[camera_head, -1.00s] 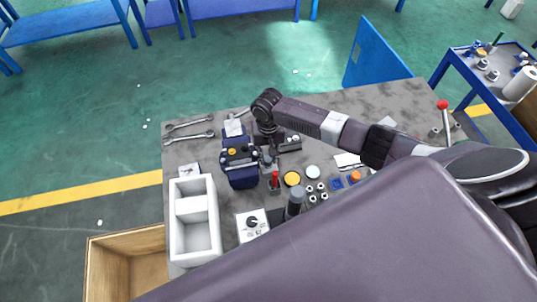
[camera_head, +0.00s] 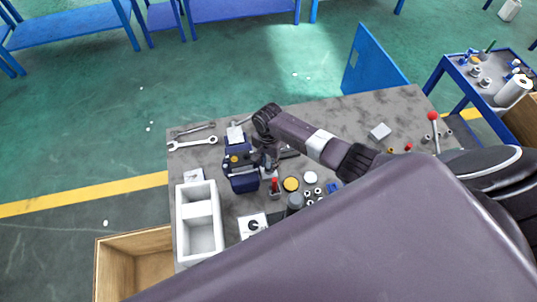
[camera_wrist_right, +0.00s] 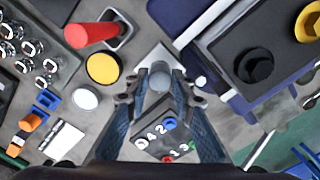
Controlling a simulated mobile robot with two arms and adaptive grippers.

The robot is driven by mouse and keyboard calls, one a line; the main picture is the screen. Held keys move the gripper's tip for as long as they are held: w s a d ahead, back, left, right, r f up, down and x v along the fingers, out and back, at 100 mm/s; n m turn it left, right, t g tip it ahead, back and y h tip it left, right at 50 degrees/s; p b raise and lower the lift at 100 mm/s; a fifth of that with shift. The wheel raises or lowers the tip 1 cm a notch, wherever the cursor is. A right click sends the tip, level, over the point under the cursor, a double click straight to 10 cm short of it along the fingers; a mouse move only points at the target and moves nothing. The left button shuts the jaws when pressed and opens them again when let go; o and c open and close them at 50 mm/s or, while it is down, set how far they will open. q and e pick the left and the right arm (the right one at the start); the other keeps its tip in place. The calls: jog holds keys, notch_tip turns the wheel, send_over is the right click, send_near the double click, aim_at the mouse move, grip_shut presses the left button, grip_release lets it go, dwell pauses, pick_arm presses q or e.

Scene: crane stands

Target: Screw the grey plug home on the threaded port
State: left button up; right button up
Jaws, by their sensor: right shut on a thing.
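My right gripper (camera_head: 270,158) reaches down over the middle of the bench, just right of a dark blue block. In the right wrist view its fingers (camera_wrist_right: 160,88) are shut around a small grey round piece, seemingly the grey plug (camera_wrist_right: 160,76). A pale square plate (camera_wrist_right: 158,56) lies just beyond the fingertips. The threaded port is not clearly visible; I cannot tell whether the plug touches it or is engaged. A grey block with numbers and coloured dots (camera_wrist_right: 165,139) shows between the fingers. My left gripper is not in view.
The dark blue block (camera_head: 241,178) stands close left of the gripper. A red-topped post (camera_wrist_right: 90,34) and yellow disc (camera_wrist_right: 102,68) are close on its other side. A white two-part bin (camera_head: 201,238) and wrenches (camera_head: 193,143) lie left. The bench's far right is clearer.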

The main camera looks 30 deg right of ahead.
jog(key=shift+m, duration=0.4)
jog(key=m, duration=0.2)
jog(key=shift+m, duration=0.3)
jog(key=m, duration=0.2)
jog(key=shift+m, duration=0.3)
jog(key=shift+m, duration=0.9)
jog(key=m, duration=0.3)
jog(key=shift+w, duration=0.1)
